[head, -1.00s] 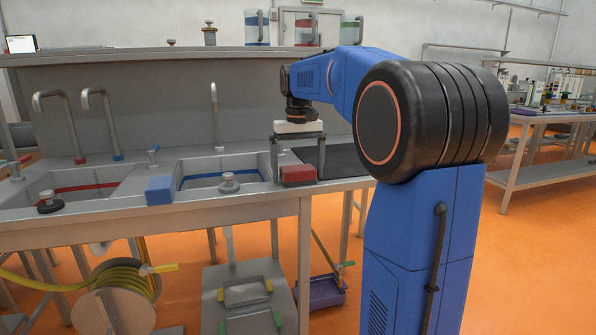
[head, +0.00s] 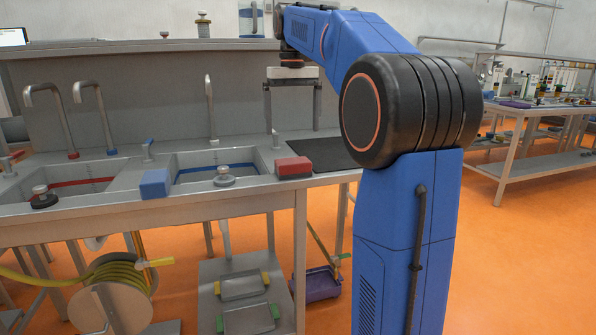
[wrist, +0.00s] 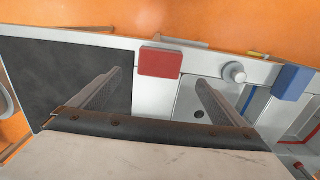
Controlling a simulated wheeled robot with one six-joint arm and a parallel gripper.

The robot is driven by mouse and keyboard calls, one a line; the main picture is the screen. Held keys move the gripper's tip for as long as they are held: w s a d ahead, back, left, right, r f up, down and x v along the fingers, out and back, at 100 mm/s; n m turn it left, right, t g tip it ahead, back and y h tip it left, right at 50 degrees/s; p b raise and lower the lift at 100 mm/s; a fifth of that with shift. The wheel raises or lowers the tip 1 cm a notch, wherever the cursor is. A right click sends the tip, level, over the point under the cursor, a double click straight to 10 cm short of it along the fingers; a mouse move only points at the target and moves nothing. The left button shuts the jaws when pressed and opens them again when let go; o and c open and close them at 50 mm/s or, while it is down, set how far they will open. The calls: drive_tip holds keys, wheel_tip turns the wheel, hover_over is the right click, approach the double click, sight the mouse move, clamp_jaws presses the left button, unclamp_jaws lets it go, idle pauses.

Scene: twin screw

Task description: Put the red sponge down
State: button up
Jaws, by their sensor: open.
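The red sponge (head: 294,167) rests on the steel counter near its front edge, just right of the blue-striped basin. It also shows in the wrist view (wrist: 160,62), lying near the counter edge. My gripper (head: 292,130) is open and empty. It is raised above the counter, above and behind the sponge. In the wrist view the two fingers (wrist: 156,82) are spread wide, with the sponge beyond their tips and apart from them.
A blue sponge (head: 155,183) sits at the front edge between two basins. A plug with a knob (head: 224,176) stands left of the red sponge. A dark mat (head: 333,152) lies to its right. Taps and a raised shelf (head: 130,47) stand behind.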

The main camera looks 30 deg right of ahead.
drive_tip(key=s+a+f+n+t, duration=0.2)
drive_tip(key=s+a+f, duration=0.8)
drive_tip(key=s, duration=0.4)
drive_tip(key=s+a+f+t, duration=0.1)
drive_tip(key=s+a+f, duration=0.2)
drive_tip(key=s+f, duration=0.5)
drive_tip(key=s+a+f+n+t, duration=0.1)
drive_tip(key=s+a+f, duration=0.1)
drive_tip(key=s+f, duration=0.6)
wheel_tip(320, 180, down, 4)
drive_tip(key=shift+a+f+t, duration=0.1)
drive_tip(key=shift+a+t, duration=0.3)
